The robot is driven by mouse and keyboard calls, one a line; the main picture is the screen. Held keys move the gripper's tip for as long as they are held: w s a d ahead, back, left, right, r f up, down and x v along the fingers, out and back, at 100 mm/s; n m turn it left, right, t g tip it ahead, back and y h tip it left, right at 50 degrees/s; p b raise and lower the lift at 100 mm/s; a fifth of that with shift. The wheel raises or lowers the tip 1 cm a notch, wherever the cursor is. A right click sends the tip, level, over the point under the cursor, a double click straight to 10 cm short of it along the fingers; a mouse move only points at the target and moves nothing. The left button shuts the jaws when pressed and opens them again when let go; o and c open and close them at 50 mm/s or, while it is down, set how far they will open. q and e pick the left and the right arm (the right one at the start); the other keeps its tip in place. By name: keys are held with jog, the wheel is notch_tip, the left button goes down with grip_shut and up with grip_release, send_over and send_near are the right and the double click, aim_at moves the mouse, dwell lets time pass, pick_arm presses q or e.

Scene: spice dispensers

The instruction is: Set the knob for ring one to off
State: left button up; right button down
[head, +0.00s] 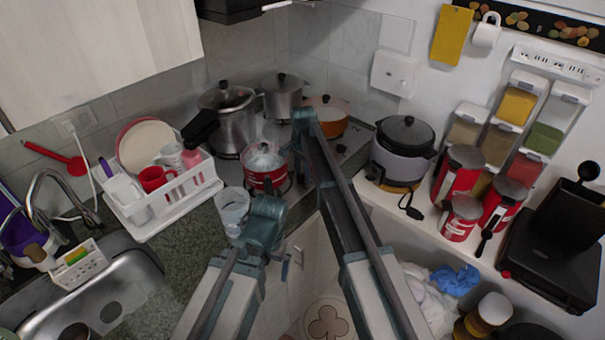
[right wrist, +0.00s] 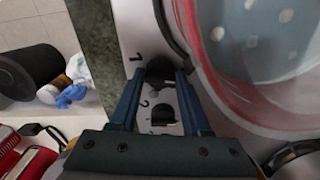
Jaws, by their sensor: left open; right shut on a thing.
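In the right wrist view, a black knob (right wrist: 158,66) sits beside a printed "1" on the pale hob strip (right wrist: 133,40). My right gripper (right wrist: 161,76) is shut on this knob, one finger on each side. A second dark knob (right wrist: 163,116) sits by a "2" between the finger bases. In the head view, my right gripper (head: 304,118) is the upper one, over the hob near the pots, and my arm hides the knob there. My left gripper (head: 264,210) is open and empty, low near the counter's front edge. The knob's pointer direction cannot be told.
A pressure cooker (head: 226,125) and an orange pot (head: 327,128) stand behind. A rice cooker (head: 400,160) is to the right.

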aim_at(302, 175)
jog(key=shift+n, duration=0.3)
jog(key=shift+c, duration=1.8)
grip_release()
notch_tip(302, 175, up, 14)
jog(key=p, duration=1.3)
jog(key=shift+p, duration=0.4)
jog(key=shift+f, duration=0.15)
